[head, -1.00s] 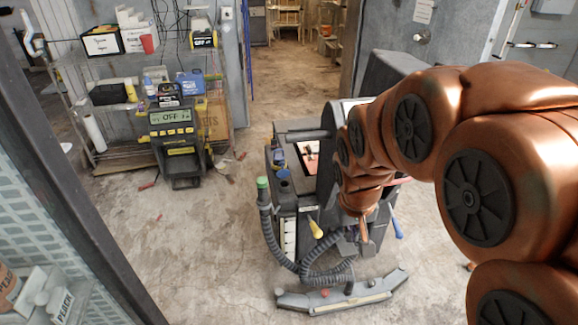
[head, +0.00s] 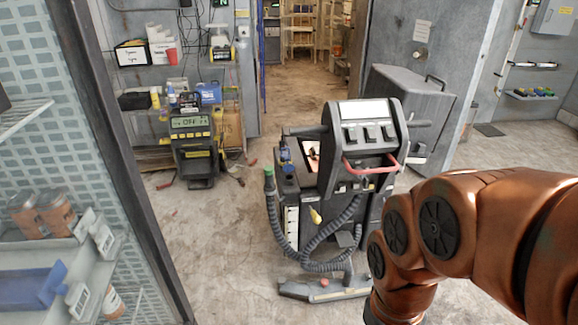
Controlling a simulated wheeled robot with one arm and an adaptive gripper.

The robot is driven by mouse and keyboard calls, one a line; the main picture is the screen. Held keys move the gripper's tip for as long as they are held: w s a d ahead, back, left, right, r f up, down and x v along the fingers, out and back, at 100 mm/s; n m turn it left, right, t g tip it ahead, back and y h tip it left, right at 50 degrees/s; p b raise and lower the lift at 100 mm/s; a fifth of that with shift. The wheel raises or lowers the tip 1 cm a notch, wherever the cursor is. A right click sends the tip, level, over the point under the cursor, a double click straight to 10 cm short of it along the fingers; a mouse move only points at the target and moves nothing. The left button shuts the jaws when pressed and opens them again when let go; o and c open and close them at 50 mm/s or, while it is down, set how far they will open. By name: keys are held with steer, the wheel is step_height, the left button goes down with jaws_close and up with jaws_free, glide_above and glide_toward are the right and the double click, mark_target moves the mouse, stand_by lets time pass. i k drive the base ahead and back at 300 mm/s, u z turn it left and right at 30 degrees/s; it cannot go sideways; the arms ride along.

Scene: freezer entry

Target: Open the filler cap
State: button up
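A grey floor-cleaning machine (head: 375,112) stands in the middle of the head view, with a control panel on top and a red handle bar. A green cap (head: 268,171) tops a ribbed hose on its left side. A small blue part (head: 287,154) and a dark round part (head: 288,168) sit on its left top; I cannot tell which of these is the filler cap. My copper arm reaches in from the right and bends down past the bottom edge, in front of the machine's lower right. My gripper is out of view.
A shelf with jars and bottles (head: 60,255) fills the lower left beside a dark door frame (head: 130,190). A large grey case (head: 400,100) is behind the machine.

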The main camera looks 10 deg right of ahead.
mark_target(288, 167)
steer(key=z, duration=0.25)
steer(key=i, duration=1.55)
steer(key=u, duration=1.25)
steer(key=i, duration=0.4)
steer(key=u, duration=0.35)
